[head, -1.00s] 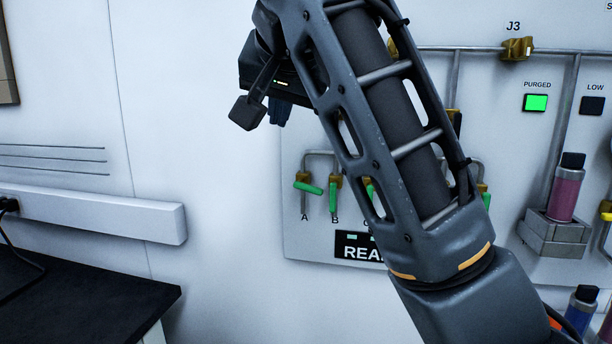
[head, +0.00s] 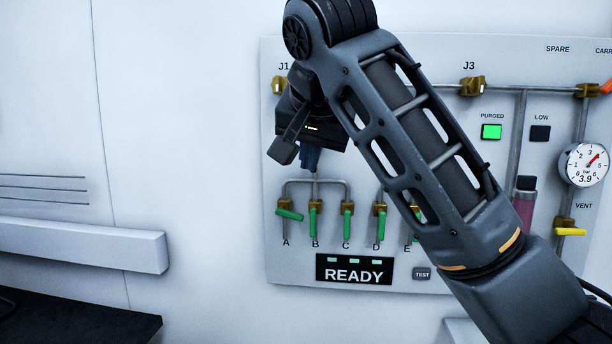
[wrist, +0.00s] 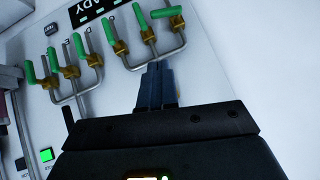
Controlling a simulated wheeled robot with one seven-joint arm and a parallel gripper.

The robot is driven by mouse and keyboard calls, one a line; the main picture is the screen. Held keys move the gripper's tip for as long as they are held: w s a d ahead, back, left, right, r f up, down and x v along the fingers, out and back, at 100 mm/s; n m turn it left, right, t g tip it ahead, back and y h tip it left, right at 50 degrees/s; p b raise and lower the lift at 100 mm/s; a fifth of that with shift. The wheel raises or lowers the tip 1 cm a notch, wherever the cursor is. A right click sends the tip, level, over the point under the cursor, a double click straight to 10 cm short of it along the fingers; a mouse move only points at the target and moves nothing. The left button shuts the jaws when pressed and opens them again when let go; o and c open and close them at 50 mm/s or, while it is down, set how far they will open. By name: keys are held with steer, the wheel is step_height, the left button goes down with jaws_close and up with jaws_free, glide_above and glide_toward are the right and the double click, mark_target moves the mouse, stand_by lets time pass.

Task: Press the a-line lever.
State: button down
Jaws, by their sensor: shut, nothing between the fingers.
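The A lever (head: 289,214) is a green handle on a brass valve at the left end of the lever row, above the letter A. It lies nearly level, tilted slightly down to the right, while its neighbours hang down. It also shows at the upper right in the wrist view (wrist: 166,12). My gripper (head: 310,160) is shut and empty, its blue fingers above the A and B levers in the head view. In the wrist view the fingertips (wrist: 157,70) point at the pipe fork and look apart from the A lever.
The B lever (head: 313,224) and C lever (head: 347,222) hang close by on the same pipe fork. A READY display (head: 354,271) sits below. My forearm covers part of the panel's right side. A wall rail (head: 80,245) and dark bench (head: 80,325) are at left.

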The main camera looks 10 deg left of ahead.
glide_above(298, 214)
steer(key=s+d, duration=0.2)
steer(key=s, duration=0.1)
step_height(298, 214, down, 6)
steer(key=shift+w+a+f, duration=0.1)
steer(key=shift+a+f, duration=0.1)
steer(key=shift+f, duration=0.45)
steer(key=shift+w+a+f, duration=0.1)
steer(key=shift+a+f, duration=0.05)
steer(key=shift+f, duration=0.55)
steer(key=shift+w+a+f, duration=0.1)
steer(key=shift+a+f, duration=0.1)
steer(key=shift+f, duration=0.45)
steer(key=shift+s+f+m+y+b, duration=0.1)
steer(key=shift+f+m+y+b, duration=0.25)
steer(key=shift+y, duration=0.25)
steer(key=shift+d+m+y, duration=0.1)
steer(key=shift+m+y, duration=0.15)
steer(key=shift+y, duration=0.25)
steer(key=shift+d+r, duration=0.1)
steer(key=shift+r, duration=0.1)
